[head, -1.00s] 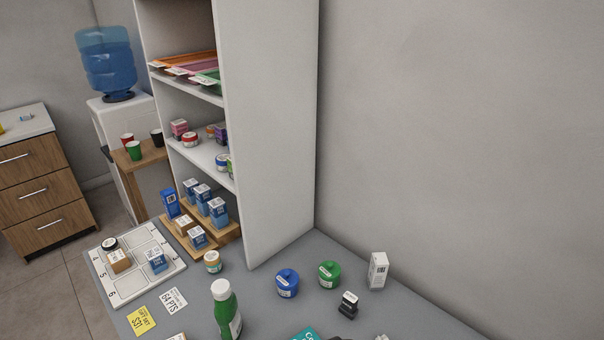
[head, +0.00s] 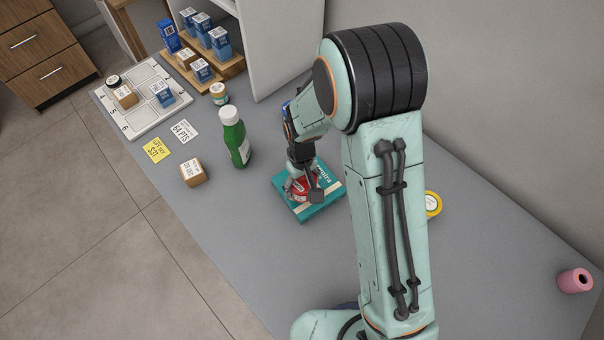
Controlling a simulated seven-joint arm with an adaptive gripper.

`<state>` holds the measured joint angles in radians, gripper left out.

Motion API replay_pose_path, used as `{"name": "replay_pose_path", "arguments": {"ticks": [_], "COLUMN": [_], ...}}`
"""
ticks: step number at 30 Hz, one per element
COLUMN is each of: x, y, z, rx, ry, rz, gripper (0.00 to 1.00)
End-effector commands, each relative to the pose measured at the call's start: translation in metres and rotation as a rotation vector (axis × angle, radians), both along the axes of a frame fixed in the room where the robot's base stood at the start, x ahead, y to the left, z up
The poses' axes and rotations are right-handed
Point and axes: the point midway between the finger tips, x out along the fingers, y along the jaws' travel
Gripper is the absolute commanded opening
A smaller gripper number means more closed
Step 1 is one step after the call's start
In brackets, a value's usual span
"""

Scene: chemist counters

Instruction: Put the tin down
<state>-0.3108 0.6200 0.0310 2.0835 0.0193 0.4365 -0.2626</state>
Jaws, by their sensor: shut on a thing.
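My gripper (head: 303,189) is shut on a small red tin (head: 300,187) with a pale label. The fingers cover part of the tin. The tin is over a teal book or flat box (head: 325,197) with pale lettering on the grey counter (head: 255,225). I cannot tell whether the tin touches the teal surface or hangs just above it. My arm hides part of the counter to the right.
A green bottle (head: 235,140) stands left of the teal item, with a small brown box (head: 193,172) further left. A yellow roll (head: 433,204) and a pink roll (head: 575,280) are to the right. The counter's front is clear.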

Motion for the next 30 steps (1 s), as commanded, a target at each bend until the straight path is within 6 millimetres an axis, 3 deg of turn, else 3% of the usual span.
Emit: {"name": "replay_pose_path", "arguments": {"ticks": [4,15,16,18,30], "x": [-0.001,-0.001,-0.001,-0.001,-0.001], "y": [0.000,0.000,0.000,0.000,0.000], "z": [-0.017,-0.021,-0.022,-0.021,-0.017], "rx": [0.000,0.000,0.000,0.000,0.001], "ry": [0.002,0.000,0.000,0.000,-0.001], "rz": [0.000,0.000,0.000,0.000,0.000], "gripper": [0.22,0.22,0.65,0.87,0.88]}}
